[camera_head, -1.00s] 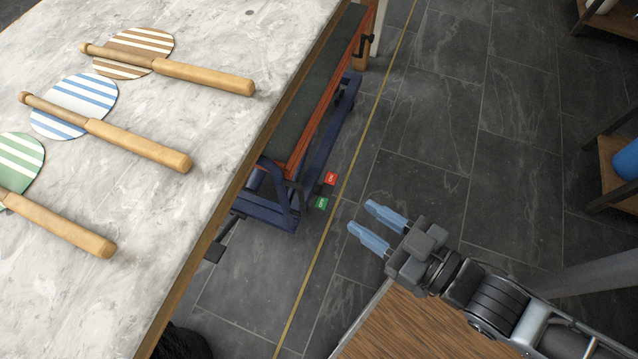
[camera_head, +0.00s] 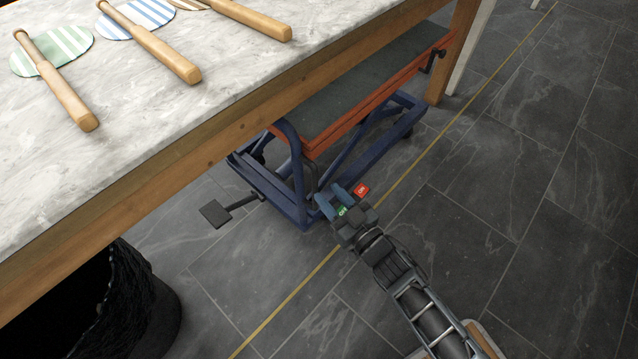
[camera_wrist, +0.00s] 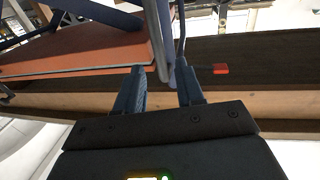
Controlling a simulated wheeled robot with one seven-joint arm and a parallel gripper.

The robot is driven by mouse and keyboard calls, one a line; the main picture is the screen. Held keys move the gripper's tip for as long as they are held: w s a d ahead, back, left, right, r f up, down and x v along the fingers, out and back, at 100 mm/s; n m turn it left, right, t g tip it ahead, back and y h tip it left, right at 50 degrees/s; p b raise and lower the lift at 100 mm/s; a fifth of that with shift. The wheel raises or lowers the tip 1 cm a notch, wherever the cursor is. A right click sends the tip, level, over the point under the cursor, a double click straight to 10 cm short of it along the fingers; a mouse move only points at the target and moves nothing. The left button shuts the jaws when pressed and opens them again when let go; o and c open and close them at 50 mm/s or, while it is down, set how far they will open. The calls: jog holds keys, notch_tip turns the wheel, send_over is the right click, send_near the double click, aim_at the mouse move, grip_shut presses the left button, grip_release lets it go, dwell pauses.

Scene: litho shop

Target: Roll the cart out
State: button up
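The cart (camera_head: 368,92) is a lift cart with a blue frame and a dark top edged in orange. It stands mostly under the marble-topped table, its near end showing past the table's edge. A curved blue handle bar (camera_head: 294,150) rises at that end. My gripper (camera_head: 333,200) is at this near end, fingers apart. In the wrist view, my gripper (camera_wrist: 163,92) is open, with a blue-grey bar (camera_wrist: 160,45) reaching down between or just beyond the fingers; I cannot tell whether they touch. The cart's orange-edged top (camera_wrist: 80,55) shows at upper left.
The table (camera_head: 190,150) overhangs the cart. A black basket (camera_head: 140,300) stands at lower left. The tiled floor at right is clear.

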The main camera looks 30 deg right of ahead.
aim_at(316, 181)
jog(key=w, duration=0.2)
jog(key=w+b, duration=0.1)
jog(key=w, duration=0.3)
jog(key=shift+w+a, duration=0.35)
jog(key=shift+a, duration=0.05)
jog(key=shift+c, duration=0.2)
grip_shut()
